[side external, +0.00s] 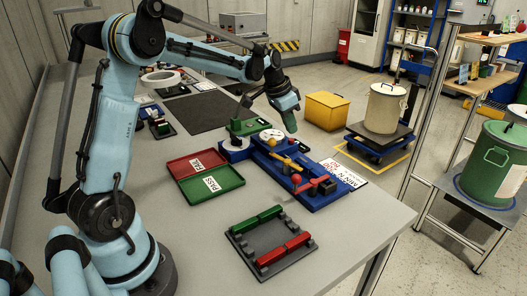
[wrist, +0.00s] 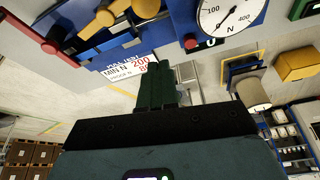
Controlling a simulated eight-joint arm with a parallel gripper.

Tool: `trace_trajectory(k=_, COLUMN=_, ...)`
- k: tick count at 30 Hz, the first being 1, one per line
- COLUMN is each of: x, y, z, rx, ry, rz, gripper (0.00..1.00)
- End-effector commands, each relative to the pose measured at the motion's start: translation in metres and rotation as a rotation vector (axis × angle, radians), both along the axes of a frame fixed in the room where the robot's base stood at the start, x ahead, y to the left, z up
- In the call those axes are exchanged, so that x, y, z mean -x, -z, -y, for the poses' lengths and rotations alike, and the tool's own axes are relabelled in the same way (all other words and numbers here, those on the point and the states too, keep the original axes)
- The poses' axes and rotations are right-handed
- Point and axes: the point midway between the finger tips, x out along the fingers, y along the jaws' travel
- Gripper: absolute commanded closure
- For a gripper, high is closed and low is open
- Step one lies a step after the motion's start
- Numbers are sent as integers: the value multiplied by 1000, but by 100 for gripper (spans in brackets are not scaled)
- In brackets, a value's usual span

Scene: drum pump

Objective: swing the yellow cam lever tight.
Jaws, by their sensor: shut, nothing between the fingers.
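The yellow cam lever (side external: 288,160) lies on the blue fixture (side external: 329,196), between the white dial gauge (side external: 272,135) and a red ball knob (side external: 297,179). In the wrist view, yellow lever parts (wrist: 97,24) show at the top edge, partly cut off, beside the gauge (wrist: 229,16). My gripper (side external: 291,126) is above the far side of the fixture, near the gauge and apart from the lever. In the wrist view its green fingers (wrist: 157,86) are together and empty. Whether the lever is fully tight cannot be told.
Red (side external: 196,162) and green (side external: 212,185) trays lie left of the fixture. A dark grey tray with green and red bars (side external: 271,249) sits in front. A white printed card (side external: 342,170) lies at the fixture's right, near the table edge. A green block (side external: 249,127) stands by the gauge.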

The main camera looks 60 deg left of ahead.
Motion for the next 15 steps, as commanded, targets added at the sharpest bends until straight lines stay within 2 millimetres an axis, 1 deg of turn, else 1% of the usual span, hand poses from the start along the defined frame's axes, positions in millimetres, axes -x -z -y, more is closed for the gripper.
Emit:
trace_trajectory(k=2, x=-4, y=11, z=1, rx=0, ry=1, rz=0, gripper=100)
trace_trajectory(k=6, x=15, y=13, z=-3, rx=-1, ry=-4, rz=0, gripper=100)
trace_trajectory(k=9, x=25, y=15, z=-5, rx=-1, ry=-3, rz=0, gripper=100)
trace_trajectory(k=15, x=35, y=17, z=-7, rx=0, ry=-2, rz=0, gripper=100)
